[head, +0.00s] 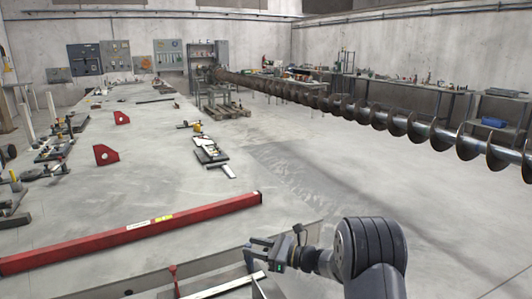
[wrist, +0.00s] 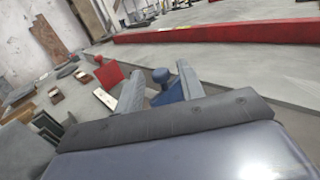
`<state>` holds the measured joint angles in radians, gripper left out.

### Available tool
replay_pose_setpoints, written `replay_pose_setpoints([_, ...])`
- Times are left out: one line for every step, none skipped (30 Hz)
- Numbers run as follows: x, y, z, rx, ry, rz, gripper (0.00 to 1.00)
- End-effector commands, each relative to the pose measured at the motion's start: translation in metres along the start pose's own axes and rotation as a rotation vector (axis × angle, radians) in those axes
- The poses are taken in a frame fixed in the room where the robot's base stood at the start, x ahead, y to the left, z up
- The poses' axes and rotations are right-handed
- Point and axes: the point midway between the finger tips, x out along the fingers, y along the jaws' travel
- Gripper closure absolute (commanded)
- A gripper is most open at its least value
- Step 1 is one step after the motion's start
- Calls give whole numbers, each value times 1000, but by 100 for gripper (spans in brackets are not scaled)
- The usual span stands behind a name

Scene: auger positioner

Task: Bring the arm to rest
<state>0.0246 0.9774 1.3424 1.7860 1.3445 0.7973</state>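My arm (head: 370,250) reaches in from the bottom right of the head view, bent at a dark rounded joint. My gripper (head: 251,249) points left, just over the near edge of the big grey table. In the wrist view my gripper (wrist: 158,82) shows two grey fingers standing apart. A blue piece with a round knob (wrist: 162,76) shows between them; I cannot tell how far beyond the fingers it is. I see nothing clamped in the fingers.
A long red beam (head: 135,232) lies across the grey table (head: 150,180) close to my gripper. Red angle plates (head: 105,155) and clamps stand farther back. A long auger (head: 380,115) spans the right side. Open floor (head: 330,185) lies between table and auger.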

Motion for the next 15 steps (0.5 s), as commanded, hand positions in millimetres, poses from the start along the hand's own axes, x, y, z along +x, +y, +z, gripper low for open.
replay_pose_setpoints([8,1,0,0,0,4,63])
replay_pose_setpoints([12,1,0,-1,-1,3,63])
replay_pose_setpoints([16,1,1,-1,-1,2,63])
replay_pose_setpoints([20,1,1,-1,-1,2,63])
replay_pose_setpoints([22,1,0,-1,0,2,63])
replay_pose_setpoints([25,1,0,0,0,1,63])
replay_pose_setpoints([26,1,0,0,0,1,63])
replay_pose_setpoints([27,3,0,1,0,1,63])
replay_pose_setpoints([28,4,0,0,-1,1,63])
replay_pose_setpoints([28,4,0,0,-1,1,63])
replay_pose_setpoints([28,4,0,0,-1,0,63])
replay_pose_setpoints([29,4,0,0,-1,0,63])
replay_pose_setpoints([29,4,0,0,-1,0,63])
replay_pose_setpoints([29,4,0,0,-1,0,63])
replay_pose_setpoints([28,4,0,0,-1,0,63])
